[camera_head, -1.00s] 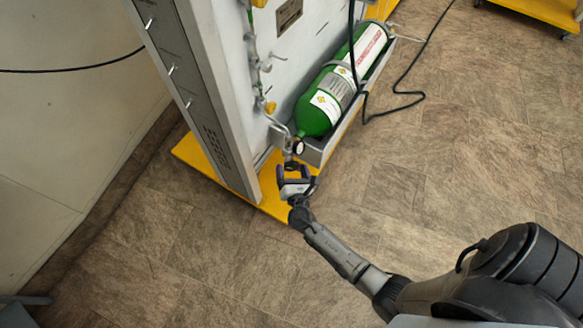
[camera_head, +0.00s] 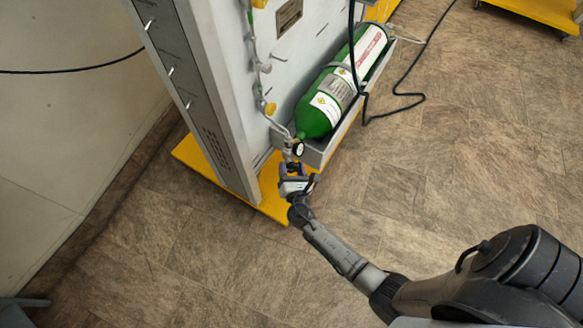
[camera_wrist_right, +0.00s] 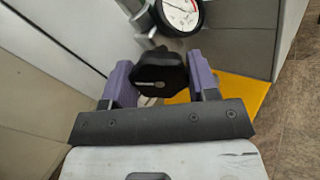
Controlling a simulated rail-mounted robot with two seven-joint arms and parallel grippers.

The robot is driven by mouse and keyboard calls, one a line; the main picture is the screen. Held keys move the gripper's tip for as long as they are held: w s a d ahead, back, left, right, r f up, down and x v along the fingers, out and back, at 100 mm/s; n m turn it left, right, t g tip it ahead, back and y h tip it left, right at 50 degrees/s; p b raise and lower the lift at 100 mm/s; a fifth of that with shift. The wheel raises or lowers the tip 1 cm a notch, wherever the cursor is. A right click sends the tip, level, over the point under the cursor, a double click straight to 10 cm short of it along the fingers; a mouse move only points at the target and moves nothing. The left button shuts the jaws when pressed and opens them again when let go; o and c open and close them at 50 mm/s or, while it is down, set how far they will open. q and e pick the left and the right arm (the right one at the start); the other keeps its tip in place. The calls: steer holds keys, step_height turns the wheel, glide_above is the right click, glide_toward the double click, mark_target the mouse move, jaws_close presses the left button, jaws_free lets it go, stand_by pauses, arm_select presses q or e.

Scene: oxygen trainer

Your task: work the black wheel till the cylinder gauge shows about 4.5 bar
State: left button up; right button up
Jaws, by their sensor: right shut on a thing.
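The black wheel (camera_wrist_right: 160,73) sits between the purple fingers of my right gripper (camera_wrist_right: 161,82) in the right wrist view. The gripper is shut on it. In the head view my right gripper (camera_head: 293,172) is at the lower end of the green cylinder (camera_head: 322,115); there the wheel is mostly hidden by the fingers. The cylinder gauge (camera_wrist_right: 182,12), round with a white face, stands just beyond the wheel, its top cut off by the frame edge. It also shows small in the head view (camera_head: 298,149). Its reading is too small to tell. My left gripper is out of view.
The cylinder lies in a grey tray (camera_head: 345,124) beside the white panel (camera_head: 306,50). A yellow base (camera_head: 200,162) runs under the panel. Thin pipes with yellow fittings (camera_head: 270,108) run along the panel. A black cable (camera_head: 405,93) lies on the floor at right. The floor in front is open.

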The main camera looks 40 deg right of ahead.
steer(key=shift+c, duration=0.5)
steer(key=shift+f+m+b, duration=0.15)
steer(key=shift+m+b, duration=0.55)
steer(key=shift+m, duration=0.1)
steer(key=m+b, duration=0.2)
steer(key=shift+m, duration=0.3)
steer(key=m+b, duration=0.2)
steer(key=m, duration=0.1)
steer(key=m+b, duration=0.2)
steer(key=shift+m, duration=0.7)
steer(key=shift+r+b, duration=0.2)
steer(key=shift+b, duration=0.1)
steer(key=o, duration=0.9)
